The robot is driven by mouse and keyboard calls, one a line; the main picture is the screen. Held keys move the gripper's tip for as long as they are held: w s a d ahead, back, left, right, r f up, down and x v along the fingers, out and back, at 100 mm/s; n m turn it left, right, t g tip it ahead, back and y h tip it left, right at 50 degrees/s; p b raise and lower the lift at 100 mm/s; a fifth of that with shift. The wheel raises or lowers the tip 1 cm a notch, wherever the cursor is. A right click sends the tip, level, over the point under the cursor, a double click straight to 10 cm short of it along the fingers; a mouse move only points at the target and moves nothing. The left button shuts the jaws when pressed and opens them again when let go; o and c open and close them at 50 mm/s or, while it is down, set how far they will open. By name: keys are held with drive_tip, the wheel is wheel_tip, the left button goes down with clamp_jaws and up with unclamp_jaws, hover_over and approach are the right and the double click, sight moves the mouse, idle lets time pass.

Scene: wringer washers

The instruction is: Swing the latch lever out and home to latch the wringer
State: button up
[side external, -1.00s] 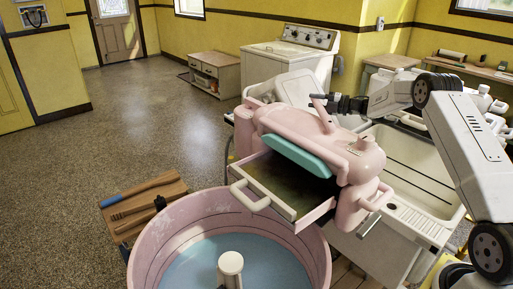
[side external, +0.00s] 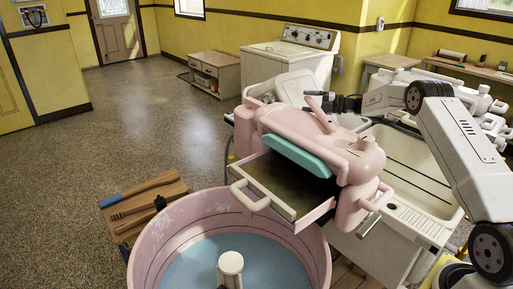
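The pink wringer (side external: 300,130) with a teal pad (side external: 298,154) sits over the pink tub (side external: 145,250). The latch lever (side external: 319,113) is a pink arm rising from the wringer's top and leaning up to the left. My gripper (side external: 330,101) is dark and small, just right of the lever's upper end and close to it. I cannot tell whether it touches the lever, and its fingers are too small to show whether they are open or shut.
White laundry sinks (side external: 415,170) stand behind and to the right of the wringer. A white handled tray (side external: 290,208) projects over the tub. A wooden stand with tools (side external: 150,200) is at the left. Open speckled floor (side external: 90,150) lies beyond.

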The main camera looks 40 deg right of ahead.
drive_tip(key=shift+s+d, duration=0.15)
drive_tip(key=v, duration=0.7)
drive_tip(key=shift+s, duration=0.2)
drive_tip(key=shift+d, duration=0.1)
